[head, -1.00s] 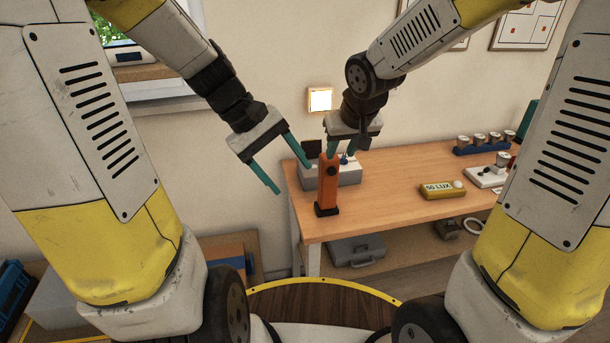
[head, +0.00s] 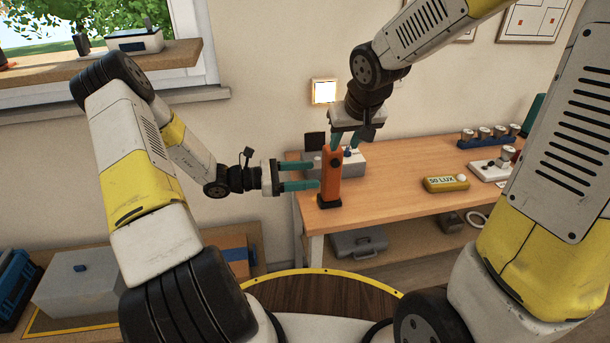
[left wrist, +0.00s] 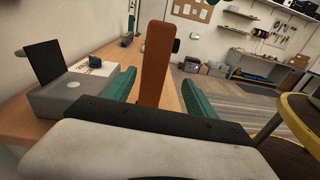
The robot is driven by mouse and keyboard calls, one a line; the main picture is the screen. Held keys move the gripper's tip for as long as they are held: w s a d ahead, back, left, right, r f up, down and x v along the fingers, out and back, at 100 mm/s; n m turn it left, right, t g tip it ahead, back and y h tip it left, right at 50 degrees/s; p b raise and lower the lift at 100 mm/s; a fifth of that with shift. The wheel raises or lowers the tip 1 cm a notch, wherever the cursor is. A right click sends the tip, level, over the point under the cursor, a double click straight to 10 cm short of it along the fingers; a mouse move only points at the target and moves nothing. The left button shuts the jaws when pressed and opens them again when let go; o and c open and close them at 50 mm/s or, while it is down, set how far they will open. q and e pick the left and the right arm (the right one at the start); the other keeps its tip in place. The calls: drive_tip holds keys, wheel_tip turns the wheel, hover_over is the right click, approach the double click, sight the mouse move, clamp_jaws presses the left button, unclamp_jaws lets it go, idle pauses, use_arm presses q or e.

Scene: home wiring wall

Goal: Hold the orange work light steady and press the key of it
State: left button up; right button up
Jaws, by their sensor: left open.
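The orange work light (head: 330,178) stands upright on its dark base near the left front corner of the workbench. A small dark round part shows on its upper body. My left gripper (head: 315,175) is open at its left side, with its teal fingers level and pointing at it. In the left wrist view the light (left wrist: 155,65) rises between the two spread fingers (left wrist: 160,92); contact cannot be told. My right gripper (head: 349,140) is by the light's top, fingers pointing down and apart; the light partly hides them.
A grey box (head: 352,164) with a dark upright panel stands behind the light. A yellow lux meter (head: 445,183), a white device (head: 490,170) and a row of cups (head: 490,133) are farther right. The bench (head: 390,190) is clear between. A lit wall switch (head: 324,91) is behind.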

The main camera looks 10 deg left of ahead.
sight(323, 172)
use_arm(q)
drive_tip(key=shift+w+a+f+n, duration=0.1)
drive_tip(key=shift+w+f+n, duration=0.15)
drive_tip(key=shift+n, duration=0.05)
drive_tip(key=shift+w+t, duration=0.15)
drive_tip(key=shift+t, duration=0.25)
drive_tip(key=x, duration=0.7)
drive_tip(key=shift+d, duration=0.35)
drive_tip(key=shift+c, duration=0.3)
clamp_jaws()
use_arm(e)
clamp_jaws()
idle(0.6)
